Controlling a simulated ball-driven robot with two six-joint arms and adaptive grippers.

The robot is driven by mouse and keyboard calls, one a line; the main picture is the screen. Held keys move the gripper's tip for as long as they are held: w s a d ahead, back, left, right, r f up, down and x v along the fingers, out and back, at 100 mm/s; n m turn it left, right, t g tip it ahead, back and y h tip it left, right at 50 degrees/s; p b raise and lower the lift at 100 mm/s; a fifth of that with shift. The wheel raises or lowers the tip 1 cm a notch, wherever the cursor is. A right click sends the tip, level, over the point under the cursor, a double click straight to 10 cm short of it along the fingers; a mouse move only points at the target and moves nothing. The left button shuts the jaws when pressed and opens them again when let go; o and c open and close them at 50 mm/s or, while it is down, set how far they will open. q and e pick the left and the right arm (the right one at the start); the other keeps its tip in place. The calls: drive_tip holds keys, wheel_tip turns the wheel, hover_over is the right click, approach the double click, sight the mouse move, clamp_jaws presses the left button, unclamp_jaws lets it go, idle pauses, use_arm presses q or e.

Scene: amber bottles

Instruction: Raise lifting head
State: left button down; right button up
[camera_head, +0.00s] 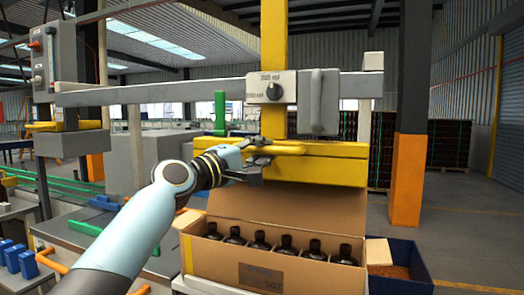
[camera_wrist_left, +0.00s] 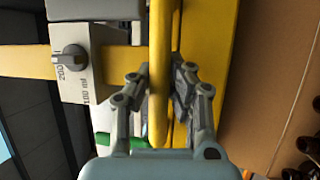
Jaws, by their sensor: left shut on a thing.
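The lifting head (camera_head: 330,165) is a yellow crossbeam at the lower end of a yellow upright (camera_head: 274,35). A yellow bar handle (camera_head: 292,149) runs along its front. My left gripper (camera_head: 262,160) reaches in from the left and is shut on this handle. In the left wrist view the fingers (camera_wrist_left: 168,85) close on both sides of the handle (camera_wrist_left: 158,125). Below the head, an open cardboard carton (camera_head: 225,262) holds several dark amber bottles (camera_head: 258,241) in a row. The raised carton flap stands close beneath the head. My right gripper is out of view.
A blue bin (camera_head: 412,262) stands right of the carton. An orange and grey pillar (camera_head: 407,170) is farther right. Small blue items (camera_head: 28,265) lie at left.

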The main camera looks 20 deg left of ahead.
use_arm(q)
drive_tip(key=c, duration=1.6)
unclamp_jaws()
drive_tip(key=shift+r, duration=0.45)
drive_tip(key=shift+o, duration=0.5)
drive_tip(key=shift+f, duration=0.1)
drive_tip(key=shift+f, duration=0.1)
drive_tip(key=shift+s+a+f, duration=0.1)
drive_tip(key=shift+s, duration=0.05)
drive_tip(key=v, duration=1.1)
drive_tip(key=shift+s, duration=0.35)
drive_tip(key=shift+a, duration=0.1)
